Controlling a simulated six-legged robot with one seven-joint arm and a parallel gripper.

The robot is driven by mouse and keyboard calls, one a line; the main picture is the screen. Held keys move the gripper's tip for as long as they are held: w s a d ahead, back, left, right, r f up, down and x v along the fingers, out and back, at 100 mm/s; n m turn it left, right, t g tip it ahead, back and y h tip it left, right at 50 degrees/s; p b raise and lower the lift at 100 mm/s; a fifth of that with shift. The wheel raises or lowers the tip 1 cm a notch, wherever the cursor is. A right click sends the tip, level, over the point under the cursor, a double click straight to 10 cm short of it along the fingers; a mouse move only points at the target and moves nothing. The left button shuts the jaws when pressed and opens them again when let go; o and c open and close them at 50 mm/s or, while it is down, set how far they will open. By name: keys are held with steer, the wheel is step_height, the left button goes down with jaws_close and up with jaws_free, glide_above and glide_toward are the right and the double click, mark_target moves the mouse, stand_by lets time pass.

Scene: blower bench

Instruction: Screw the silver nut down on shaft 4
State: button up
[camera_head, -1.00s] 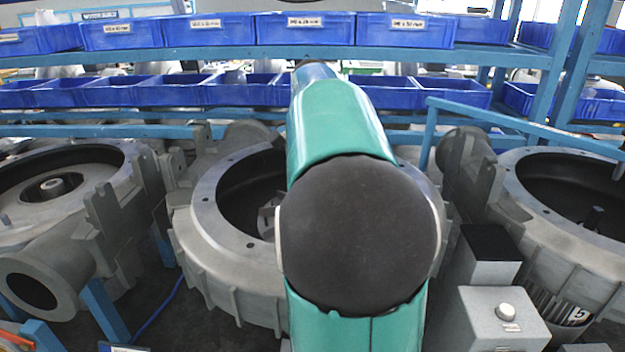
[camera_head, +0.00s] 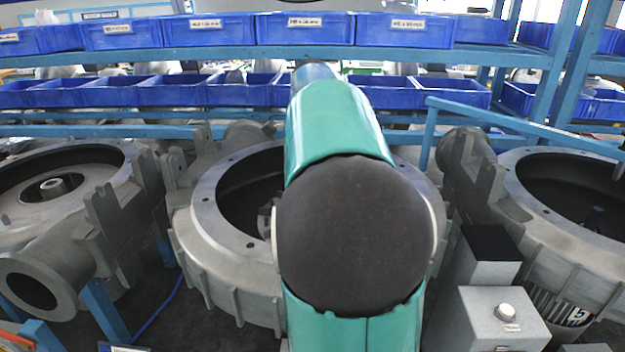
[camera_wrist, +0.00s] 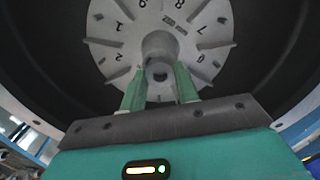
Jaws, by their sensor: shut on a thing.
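In the wrist view, my gripper (camera_wrist: 160,77) reaches into a blower housing, its two green fingers on either side of a small round metal piece (camera_wrist: 158,75) at the middle of a grey finned wheel. I take this piece to be the silver nut on the shaft end; its thread and how far down it sits cannot be made out. The finned wheel (camera_wrist: 110,55) carries raised numbers around its face. No label naming shaft 4 shows. In the head view, my arm hides the gripper, the nut and much of the middle housing (camera_head: 205,215).
Other grey blower housings stand at left (camera_head: 100,165) and right (camera_head: 545,215). A grey box with a white button (camera_head: 500,325) stands at right front. Blue bins (camera_head: 305,30) fill the shelves behind. In the wrist view, the dark housing wall (camera_wrist: 50,70) surrounds the gripper.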

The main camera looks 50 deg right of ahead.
steer(key=m, duration=1.2)
steer(key=shift+f+m, duration=0.1)
steer(key=shift+m, duration=0.2)
steer(key=m, duration=0.4)
steer(key=o, duration=0.8)
steer(key=shift+c, duration=0.2)
